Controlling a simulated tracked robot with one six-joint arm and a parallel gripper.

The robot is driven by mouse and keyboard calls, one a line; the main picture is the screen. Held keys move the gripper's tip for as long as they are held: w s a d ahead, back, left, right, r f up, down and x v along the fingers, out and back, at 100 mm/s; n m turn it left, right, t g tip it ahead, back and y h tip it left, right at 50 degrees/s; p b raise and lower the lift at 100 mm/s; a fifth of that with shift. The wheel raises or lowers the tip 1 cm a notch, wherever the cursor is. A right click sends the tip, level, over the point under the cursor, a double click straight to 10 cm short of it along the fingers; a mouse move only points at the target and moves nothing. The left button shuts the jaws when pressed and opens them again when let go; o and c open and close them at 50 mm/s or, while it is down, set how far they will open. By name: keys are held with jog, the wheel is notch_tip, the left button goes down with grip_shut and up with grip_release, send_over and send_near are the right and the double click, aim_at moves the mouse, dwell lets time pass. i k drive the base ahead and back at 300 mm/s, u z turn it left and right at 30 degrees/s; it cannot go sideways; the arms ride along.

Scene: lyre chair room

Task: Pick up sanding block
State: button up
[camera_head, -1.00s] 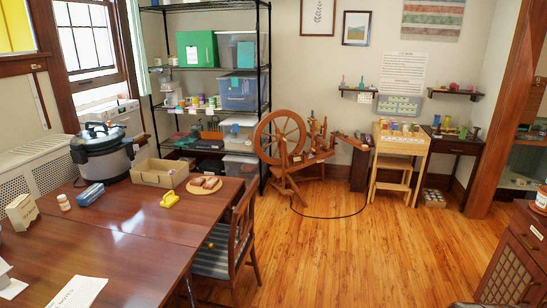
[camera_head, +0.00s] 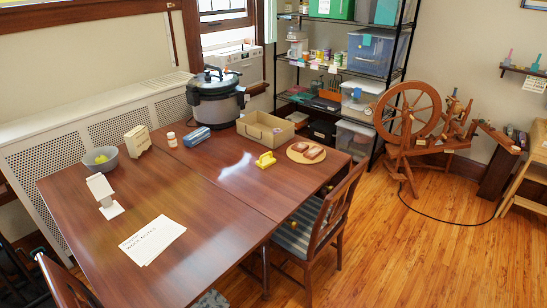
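No object here is plainly marked as the sanding block. A blue, elongated block-like object (camera_head: 197,136) lies on the dark wooden table (camera_head: 195,185), in front of the large pot. A small yellow object (camera_head: 265,160) with a raised, handle-like top lies further right on the same table, in front of the cardboard box. I cannot tell for certain which of the two is the sanding block. My gripper is not in view.
A cardboard box (camera_head: 250,132), a round board with brown pieces (camera_head: 306,153), a pill bottle (camera_head: 172,140), a grey bowl (camera_head: 100,158) and paper (camera_head: 152,240) lie on the table. A chair (camera_head: 320,225) stands at its right side.

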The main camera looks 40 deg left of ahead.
aim_at(266, 161)
jog(key=i, duration=2.8)
jog(key=u, duration=2.5)
